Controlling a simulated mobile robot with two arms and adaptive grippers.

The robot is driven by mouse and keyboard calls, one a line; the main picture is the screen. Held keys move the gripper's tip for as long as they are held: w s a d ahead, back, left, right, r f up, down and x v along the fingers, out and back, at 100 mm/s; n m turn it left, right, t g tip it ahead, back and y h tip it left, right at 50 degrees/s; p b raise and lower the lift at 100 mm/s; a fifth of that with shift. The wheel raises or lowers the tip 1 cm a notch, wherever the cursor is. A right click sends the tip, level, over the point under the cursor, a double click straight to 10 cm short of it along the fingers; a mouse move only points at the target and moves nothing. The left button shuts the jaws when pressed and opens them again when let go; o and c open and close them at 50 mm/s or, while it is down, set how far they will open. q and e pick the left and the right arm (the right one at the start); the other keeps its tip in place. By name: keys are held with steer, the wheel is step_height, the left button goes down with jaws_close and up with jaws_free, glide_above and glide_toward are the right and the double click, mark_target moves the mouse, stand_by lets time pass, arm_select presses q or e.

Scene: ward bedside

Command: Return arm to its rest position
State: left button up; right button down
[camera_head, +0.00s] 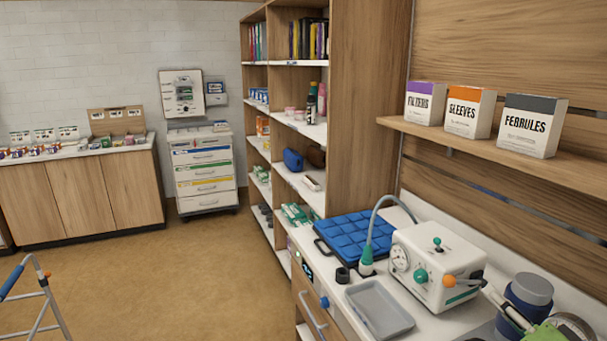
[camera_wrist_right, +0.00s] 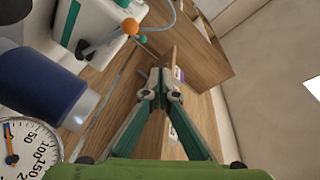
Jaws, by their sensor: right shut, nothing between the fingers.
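My right gripper (camera_head: 488,289) is at the lower right of the head view, close to the white machine with the orange-knobbed lever (camera_head: 440,262). Its green body (camera_head: 548,333) is cut off by the frame's bottom edge. In the right wrist view the two green fingers (camera_wrist_right: 160,78) converge until their tips meet, with nothing between them. My left gripper is not in view.
A round gauge (camera_head: 572,327) is near the jar. A grey tray (camera_head: 380,307) and blue padded case (camera_head: 355,238) lie on the counter. Boxes marked FILTERS (camera_head: 424,104), SLEEVES (camera_head: 468,112) and FERRULES (camera_head: 531,127) stand on the shelf above. Open floor (camera_head: 160,275) lies left.

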steer(key=s+a+f+n+g, duration=0.35)
steer(key=s+a+f, duration=0.2)
steer(key=f, duration=0.35)
steer(key=s+a+f+n+g, duration=0.3)
steer(key=s+a+f+g, duration=0.15)
steer(key=a+f, duration=0.4)
steer(key=s+a+f+n+g+h, duration=0.1)
steer(key=s+a+f+n+g, duration=0.3)
steer(key=s, duration=0.6)
steer(key=s+f+g+h, duration=0.2)
steer(key=s+f, duration=0.3)
steer(key=s, duration=0.5)
step_height(320, 180, down, 34)
steer(key=s+g+b, duration=0.2)
steer(key=s+b, duration=0.1)
steer(key=b, duration=0.3)
arm_select(q)
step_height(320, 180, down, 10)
steer(key=b, duration=0.4)
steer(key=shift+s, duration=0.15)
arm_select(e)
steer(key=s+d+f+g, duration=0.1)
steer(key=s+d+f, duration=0.2)
steer(key=s+f, duration=1.3)
step_height(320, 180, down, 3)
steer(key=shift+s+r, duration=0.15)
steer(key=shift+r, duration=0.05)
